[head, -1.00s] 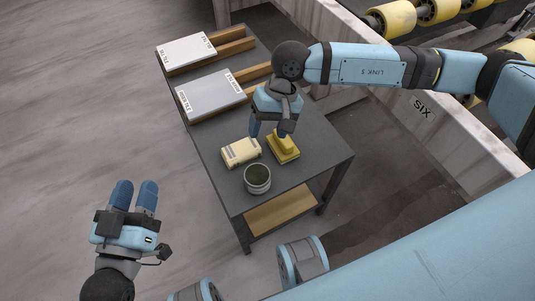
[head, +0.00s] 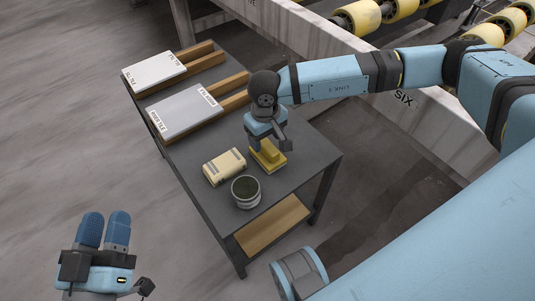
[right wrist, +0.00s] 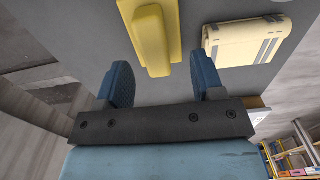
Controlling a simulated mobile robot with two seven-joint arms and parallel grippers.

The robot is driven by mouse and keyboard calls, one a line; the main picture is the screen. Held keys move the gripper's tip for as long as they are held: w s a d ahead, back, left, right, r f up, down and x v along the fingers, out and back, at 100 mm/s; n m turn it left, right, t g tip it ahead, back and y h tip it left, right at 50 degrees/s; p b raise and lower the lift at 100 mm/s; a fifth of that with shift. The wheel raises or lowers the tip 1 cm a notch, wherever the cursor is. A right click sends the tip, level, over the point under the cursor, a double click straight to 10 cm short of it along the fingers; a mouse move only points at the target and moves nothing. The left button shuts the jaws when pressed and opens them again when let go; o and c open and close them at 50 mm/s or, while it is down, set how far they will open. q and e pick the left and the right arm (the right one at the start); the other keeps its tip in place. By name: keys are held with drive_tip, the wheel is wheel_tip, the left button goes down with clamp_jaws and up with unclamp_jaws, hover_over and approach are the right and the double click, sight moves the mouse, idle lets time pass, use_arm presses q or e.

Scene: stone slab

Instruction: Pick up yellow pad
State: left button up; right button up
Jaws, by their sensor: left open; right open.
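The yellow pad (head: 271,162), a flat block with a raised grip on top, lies on the grey table (head: 300,165). My right gripper (head: 268,143) is directly above it, pointing down and hiding part of it. In the right wrist view the pad (right wrist: 157,35) lies ahead, between the lines of the two open fingers (right wrist: 163,80), with nothing held. I cannot tell whether the fingers touch it. My left gripper (head: 103,232) is open and empty, off the table at the lower left.
A cream packet (head: 224,166) with grey bands lies left of the pad, also in the right wrist view (right wrist: 245,43). An open grey can (head: 246,194) stands at the near side. Two labelled slabs (head: 184,112) on wooden bars fill the table's far end.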

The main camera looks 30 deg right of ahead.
drive_tip(key=f, duration=0.1)
drive_tip(key=f+b, duration=0.1)
drive_tip(key=f, duration=0.1)
drive_tip(key=f+b, duration=0.1)
drive_tip(key=f, duration=0.1)
drive_tip(key=shift+w+d, duration=0.15)
drive_tip(key=shift+d, duration=0.2)
use_arm(q)
wheel_tip(320, 180, down, 3)
drive_tip(key=shift+w+d+f+g, duration=0.1)
drive_tip(key=shift+d+g, duration=0.05)
drive_tip(key=shift+g, duration=0.55)
use_arm(e)
drive_tip(key=c, duration=1)
wheel_tip(320, 180, up, 12)
drive_tip(key=p, duration=0.4)
drive_tip(key=shift+c, duration=0.2)
wheel_tip(320, 180, up, 7)
drive_tip(key=p, duration=0.1)
hover_over(268, 145)
use_arm(q)
drive_tip(key=shift+a+r+t+y+p, duration=0.2)
drive_tip(key=shift+a+r+y, duration=0.15)
drive_tip(key=shift+r, duration=0.3)
drive_tip(key=shift+a+r+t+y+p, duration=0.1)
drive_tip(key=shift+a+r+t+y, duration=0.2)
drive_tip(key=shift+r, duration=0.35)
use_arm(e)
drive_tip(key=shift+r, duration=0.55)
